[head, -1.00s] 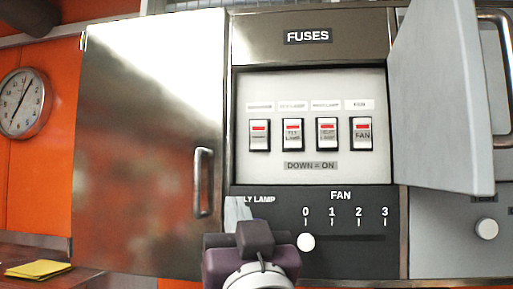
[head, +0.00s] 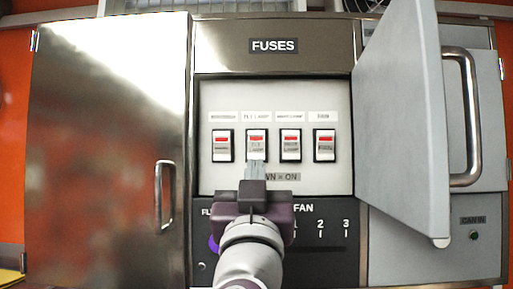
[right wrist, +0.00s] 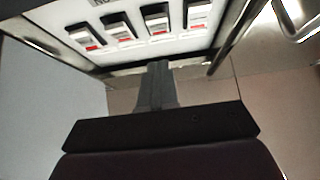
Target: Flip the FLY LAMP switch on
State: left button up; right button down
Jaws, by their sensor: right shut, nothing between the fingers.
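The open fuse box shows a row of rocker switches with red marks at their tops. The second from the left, under a blurred label that seems to read FLY LAMP, is the fly lamp fuse switch (head: 256,139). On the dark panel below, a FLY LAMP label (head: 206,211) is mostly hidden behind my right arm. My right gripper (head: 256,166) is shut and empty, its fingertips at the lower edge of the second switch; I cannot tell whether they touch it. In the right wrist view the shut fingers (right wrist: 158,72) point toward the switch row. My left gripper is not in view.
The grey fuse box door (head: 405,110) stands open on the right. A steel cabinet door (head: 105,150) with a handle (head: 165,195) is shut on the left. A DOWN = ON label (head: 284,177) is partly covered by my gripper. The fan scale (head: 320,224) lies below.

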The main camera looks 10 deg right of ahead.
aim_at(256, 150)
jog(key=w+p, duration=0.1)
jog(key=w, duration=0.1)
jog(key=w+d+r+p, duration=0.1)
jog(key=w, duration=0.1)
jog(key=w+p, duration=0.1)
jog(key=w, duration=0.1)
jog(key=shift+w+d+r, duration=0.3)
jog(key=shift+w+r, duration=0.05)
jog(key=shift+w, duration=0.05)
jog(key=shift+d+f, duration=0.1)
jog(key=shift+d, duration=0.05)
jog(key=shift+s, duration=0.1)
